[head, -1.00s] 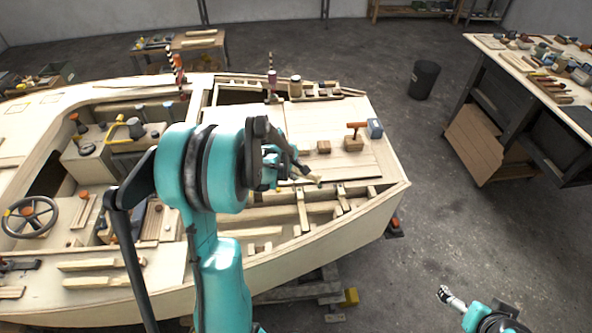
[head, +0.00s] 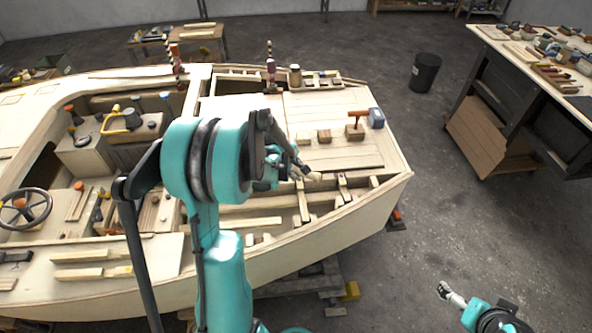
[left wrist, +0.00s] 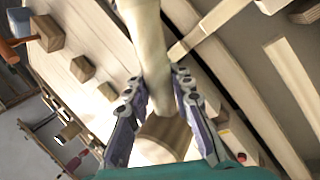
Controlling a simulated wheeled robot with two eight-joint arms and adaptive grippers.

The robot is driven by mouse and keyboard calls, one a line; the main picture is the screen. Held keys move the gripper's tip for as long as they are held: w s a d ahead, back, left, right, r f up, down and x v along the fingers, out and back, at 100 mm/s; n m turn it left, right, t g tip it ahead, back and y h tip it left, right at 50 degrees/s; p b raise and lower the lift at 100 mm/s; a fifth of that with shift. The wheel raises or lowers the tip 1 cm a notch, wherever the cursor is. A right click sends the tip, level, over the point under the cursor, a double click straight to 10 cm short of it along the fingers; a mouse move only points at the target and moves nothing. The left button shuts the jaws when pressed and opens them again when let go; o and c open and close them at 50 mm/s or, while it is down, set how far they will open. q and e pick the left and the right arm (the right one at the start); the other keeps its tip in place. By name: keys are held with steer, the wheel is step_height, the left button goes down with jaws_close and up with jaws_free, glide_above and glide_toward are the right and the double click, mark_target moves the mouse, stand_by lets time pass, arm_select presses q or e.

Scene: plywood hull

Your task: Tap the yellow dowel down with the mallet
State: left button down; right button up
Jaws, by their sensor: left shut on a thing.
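My left gripper (head: 303,172) is above the right part of the deck. In the left wrist view its two fingers (left wrist: 158,82) are shut on a long pale wooden piece (left wrist: 152,45). I cannot tell whether this piece is the mallet's handle. A tan round wooden part (left wrist: 165,133) shows between the fingers, closer to the palm. I cannot make out the yellow dowel. My right gripper (head: 444,290) is low over the floor, too small to read.
Small wooden blocks (head: 324,136) stand in a row on the deck panel (head: 345,157). Open frame ribs (head: 303,203) lie in front of it. A steering wheel (head: 25,208) is at the left. A workbench (head: 505,45) and black bin (head: 425,72) stand to the right.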

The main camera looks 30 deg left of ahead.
stand_by(0.3)
arm_select(q)
step_height(320, 180, down, 5)
steer(key=b, duration=0.4)
steer(key=shift+f+b, duration=0.2)
steer(key=shift+b, duration=0.2)
step_height(320, 180, up, 6)
steer(key=p, duration=0.4)
steer(key=shift+d+f, duration=0.1)
steer(key=shift+f, duration=0.15)
